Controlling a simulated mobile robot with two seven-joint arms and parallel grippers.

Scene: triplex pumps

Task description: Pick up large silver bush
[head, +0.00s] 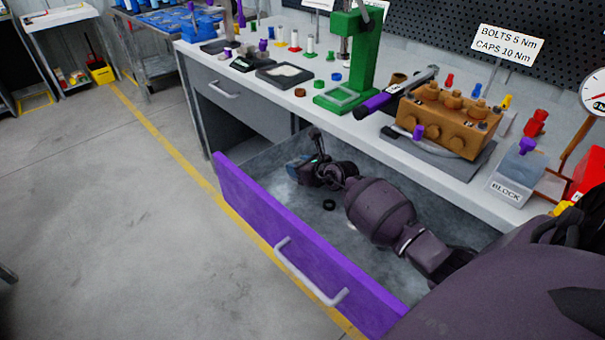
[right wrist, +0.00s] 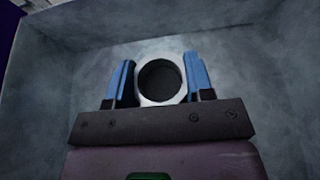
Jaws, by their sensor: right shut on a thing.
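The large silver bush (right wrist: 143,92) is a pale ring with a dark bore. In the right wrist view it sits between the two blue fingers of my right gripper (right wrist: 160,85), which is shut on it. In the head view my right gripper (head: 300,173) is inside the open purple-fronted drawer (head: 270,240), near its far left end. The bush is hidden there by the gripper and arm. I cannot tell whether the bush touches the drawer floor. My left gripper is not in view.
A small black ring (head: 329,204) lies on the drawer floor. The workbench (head: 345,128) above carries a green press (head: 352,60), an orange pump block (head: 445,122), a grey block labelled BLOCK (head: 517,172) and small coloured parts. The floor to the left is clear.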

